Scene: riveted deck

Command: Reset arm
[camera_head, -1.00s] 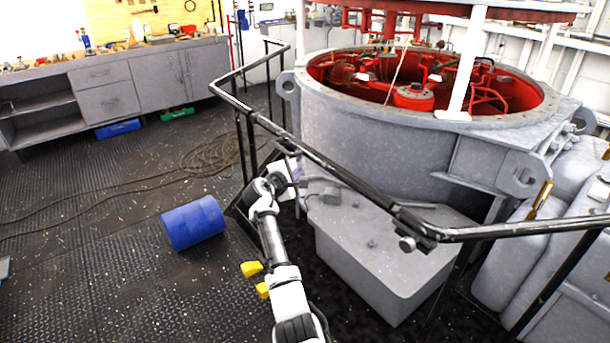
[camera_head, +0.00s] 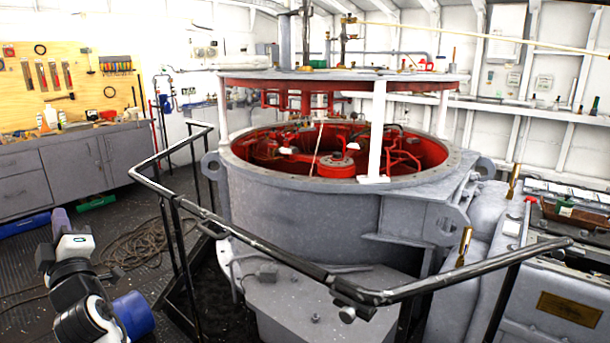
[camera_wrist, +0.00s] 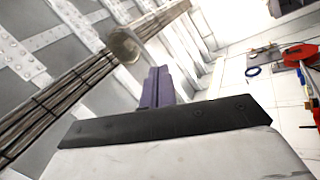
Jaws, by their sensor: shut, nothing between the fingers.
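My arm shows at the lower left of the head view, folded up close to the camera. My gripper (camera_head: 60,217) points upward at its end, with its purple fingers partly seen beyond the white wrist. In the wrist view the purple fingers of my gripper (camera_wrist: 158,84) are together, with nothing held between them. They point toward riveted wall panels and a bundle of pipes or cables (camera_wrist: 85,85), clear of any object.
A blue drum (camera_head: 134,315) lies on the deck partly behind my arm. A black handrail (camera_head: 270,244) runs in front of a large grey round housing (camera_head: 300,215) with red machinery inside. A grey workbench (camera_head: 95,160) stands at the left. Coiled rope (camera_head: 140,245) lies on the deck.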

